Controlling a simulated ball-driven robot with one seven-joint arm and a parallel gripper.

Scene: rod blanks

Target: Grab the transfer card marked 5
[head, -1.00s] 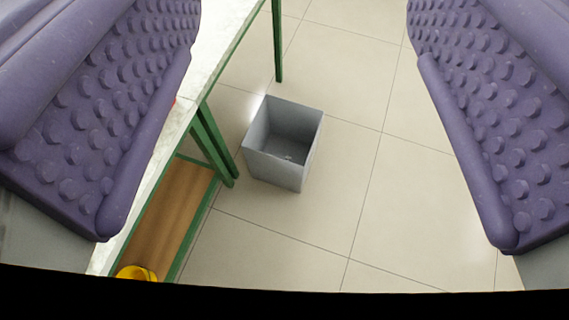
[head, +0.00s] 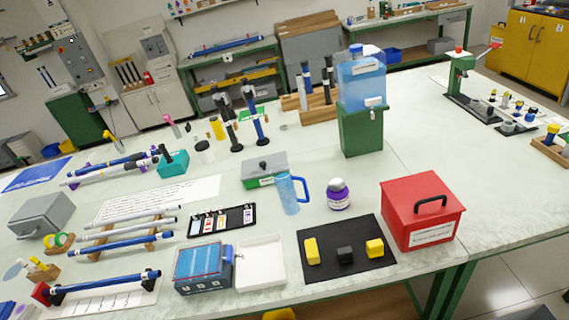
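A black holder (head: 190,233) lies on the pale worktop (head: 340,240), left of the middle in the head view. Several small light-coloured cards (head: 221,219) with coloured parts stand in a row in it. They are too small to read, so I cannot tell which is marked 5. My gripper does not show in this view.
A grey-green box (head: 265,168) and a blue mug (head: 290,192) stand behind and right of the holder. A blue-lidded box (head: 203,268) and a white tray (head: 262,264) lie in front. Rods on a wooden rack (head: 130,232) lie left. A red box (head: 425,205) stands right.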

